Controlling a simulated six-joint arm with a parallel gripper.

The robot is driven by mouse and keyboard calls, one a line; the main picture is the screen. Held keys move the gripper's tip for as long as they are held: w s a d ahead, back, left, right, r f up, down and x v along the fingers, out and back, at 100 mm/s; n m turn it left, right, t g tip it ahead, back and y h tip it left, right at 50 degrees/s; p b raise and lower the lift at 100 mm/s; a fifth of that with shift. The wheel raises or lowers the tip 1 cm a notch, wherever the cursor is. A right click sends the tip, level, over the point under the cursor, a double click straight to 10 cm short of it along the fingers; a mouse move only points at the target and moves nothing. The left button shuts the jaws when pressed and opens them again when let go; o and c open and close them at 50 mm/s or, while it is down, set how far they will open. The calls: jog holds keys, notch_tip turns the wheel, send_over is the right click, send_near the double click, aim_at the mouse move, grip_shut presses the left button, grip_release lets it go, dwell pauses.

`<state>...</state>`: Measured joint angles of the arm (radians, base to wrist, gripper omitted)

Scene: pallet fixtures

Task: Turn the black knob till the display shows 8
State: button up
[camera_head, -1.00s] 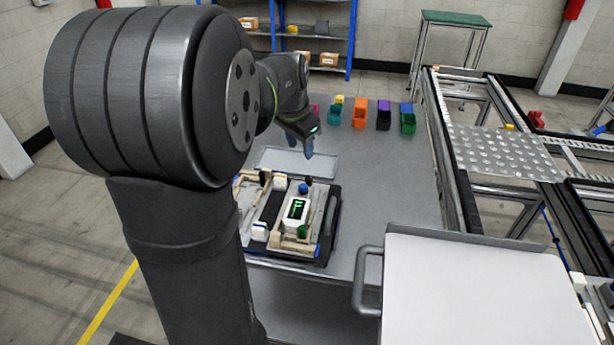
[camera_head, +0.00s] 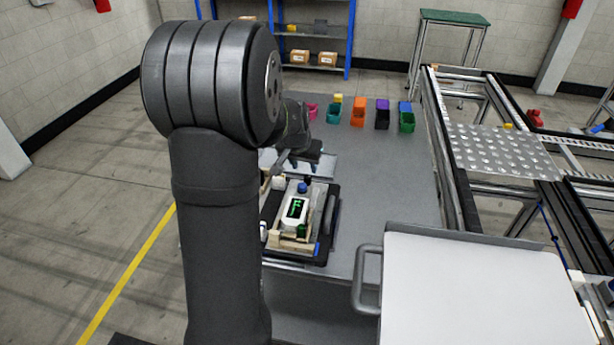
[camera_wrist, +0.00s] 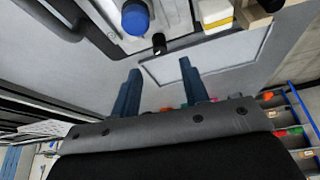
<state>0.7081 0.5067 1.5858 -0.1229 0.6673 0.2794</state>
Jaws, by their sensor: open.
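A white device (camera_head: 287,217) with a dark display (camera_head: 297,208) sits on the fixture board. The display shows a green character that looks like an F. A black knob (camera_head: 308,179) stands at its far end, beside a blue round knob (camera_head: 302,188). In the wrist view the small black knob (camera_wrist: 159,45) is near the top centre and the blue knob (camera_wrist: 135,18) is to its left. My gripper (camera_wrist: 159,84) is open, its two blue fingers apart with nothing between them. The black knob lies beyond the fingertips, apart from them. The arm partly hides the gripper in the head view.
A dark pallet board (camera_head: 329,228) with wooden blocks carries the device. A shallow grey tray (camera_head: 325,163) lies behind it. Several coloured bins, including an orange one (camera_head: 357,115), stand along the table's far edge. The table right of the board is clear.

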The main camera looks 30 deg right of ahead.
aim_at(307, 177)
jog(key=x, duration=0.7)
jog(key=shift+d+f, duration=0.1)
grip_shut()
